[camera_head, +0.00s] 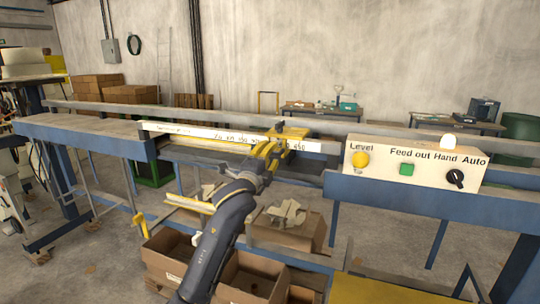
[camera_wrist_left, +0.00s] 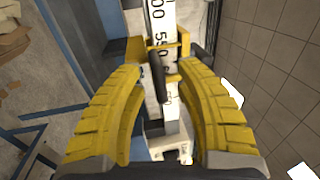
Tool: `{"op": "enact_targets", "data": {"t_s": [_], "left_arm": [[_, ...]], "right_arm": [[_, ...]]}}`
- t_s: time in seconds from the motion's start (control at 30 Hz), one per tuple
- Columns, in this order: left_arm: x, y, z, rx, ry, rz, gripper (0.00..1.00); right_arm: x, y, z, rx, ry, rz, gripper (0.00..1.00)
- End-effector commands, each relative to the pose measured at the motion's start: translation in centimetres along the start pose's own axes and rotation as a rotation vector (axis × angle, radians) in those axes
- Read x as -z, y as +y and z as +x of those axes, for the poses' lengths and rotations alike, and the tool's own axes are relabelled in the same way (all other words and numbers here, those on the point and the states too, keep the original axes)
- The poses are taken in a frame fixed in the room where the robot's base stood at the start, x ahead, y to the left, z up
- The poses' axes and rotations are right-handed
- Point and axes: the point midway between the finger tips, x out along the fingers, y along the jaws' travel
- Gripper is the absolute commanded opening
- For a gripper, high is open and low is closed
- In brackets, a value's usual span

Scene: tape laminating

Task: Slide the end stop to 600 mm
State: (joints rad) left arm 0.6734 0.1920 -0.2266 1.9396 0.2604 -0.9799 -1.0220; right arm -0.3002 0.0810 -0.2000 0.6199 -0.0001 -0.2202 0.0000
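The end stop (camera_head: 292,132) is a yellow bracket on the white ruler rail (camera_head: 205,134), with 450 printed just to its right. In the left wrist view the end stop (camera_wrist_left: 138,48) crosses the ruler (camera_wrist_left: 164,18) beside the 550 mark, and a black handle (camera_wrist_left: 158,76) stands up from it. My left gripper (camera_head: 264,152) is at the front of the end stop. In the left wrist view its yellow fingers (camera_wrist_left: 156,80) are apart, with the handle between them; I see gaps at both sides. My right gripper is not in view.
A control box (camera_head: 415,165) with yellow, green and black controls stands right of the ruler. The blue-edged bench (camera_head: 85,130) extends left. Cardboard boxes (camera_head: 255,275) sit below my left arm. The ruler left of the end stop looks clear.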

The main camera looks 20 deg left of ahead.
Motion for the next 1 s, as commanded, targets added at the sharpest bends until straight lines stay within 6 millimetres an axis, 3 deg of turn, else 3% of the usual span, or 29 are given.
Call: {"op": "enact_targets", "data": {"t_s": [0.37, 0.67, 1.0], "left_arm": [[0.01, 0.02, 0.22, 0.0, 0.0, 0.0, 0.36], [0.02, 0.02, 0.21, 0.0, 0.0, 0.0, 0.01], [0.01, -0.07, 0.21, 0.001, 0.0, 0.0, 0.0]], "right_arm": [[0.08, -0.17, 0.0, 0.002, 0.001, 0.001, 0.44], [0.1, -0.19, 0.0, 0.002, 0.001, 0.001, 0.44], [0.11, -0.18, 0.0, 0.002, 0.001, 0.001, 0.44]]}}
